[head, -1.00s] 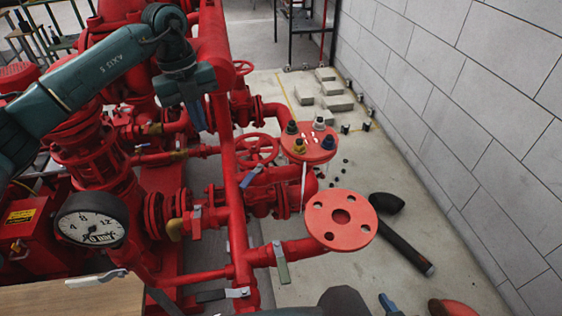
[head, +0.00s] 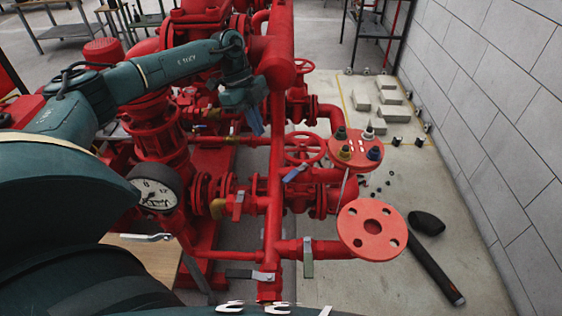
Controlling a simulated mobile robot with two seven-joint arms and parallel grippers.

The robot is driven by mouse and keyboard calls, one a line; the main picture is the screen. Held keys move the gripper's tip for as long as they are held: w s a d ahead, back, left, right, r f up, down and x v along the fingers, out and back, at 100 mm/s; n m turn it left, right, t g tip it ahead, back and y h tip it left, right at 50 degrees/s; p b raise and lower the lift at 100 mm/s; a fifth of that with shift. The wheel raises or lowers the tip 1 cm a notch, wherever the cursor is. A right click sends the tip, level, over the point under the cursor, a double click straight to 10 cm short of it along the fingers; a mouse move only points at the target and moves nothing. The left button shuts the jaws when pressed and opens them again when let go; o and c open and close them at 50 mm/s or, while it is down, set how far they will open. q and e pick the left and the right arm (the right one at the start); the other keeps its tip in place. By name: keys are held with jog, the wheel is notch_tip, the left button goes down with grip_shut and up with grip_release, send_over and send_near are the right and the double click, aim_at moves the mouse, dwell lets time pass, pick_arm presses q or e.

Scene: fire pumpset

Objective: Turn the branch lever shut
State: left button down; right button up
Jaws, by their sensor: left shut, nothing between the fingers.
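A grey-green lever (head: 308,257) hangs down across the short red branch pipe (head: 335,250) that leads to the open flange; it looks like the branch lever. Another flat lever (head: 250,275) lies sideways at the low end of the main red pipe (head: 272,215). My left gripper (head: 255,125) is up beside the upper part of that pipe, its blue fingers pointing down, shut and empty. It is well above and behind the branch lever, touching no lever that I can see. My right gripper is not in view.
A round flange (head: 372,229) and a flange with fittings on it (head: 356,148) stand right of the pipe. A red handwheel (head: 305,148), a blue lever (head: 295,173) and a gauge (head: 154,194) are near.

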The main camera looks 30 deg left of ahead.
aim_at(296, 172)
pick_arm(q)
jog(key=x, duration=0.9)
jog(key=shift+f, duration=0.2)
jog(key=d+p, duration=0.1)
jog(key=d, duration=0.2)
jog(key=shift+s+d+p, duration=0.2)
jog(key=shift+p, duration=0.15)
jog(key=shift+d, duration=0.35)
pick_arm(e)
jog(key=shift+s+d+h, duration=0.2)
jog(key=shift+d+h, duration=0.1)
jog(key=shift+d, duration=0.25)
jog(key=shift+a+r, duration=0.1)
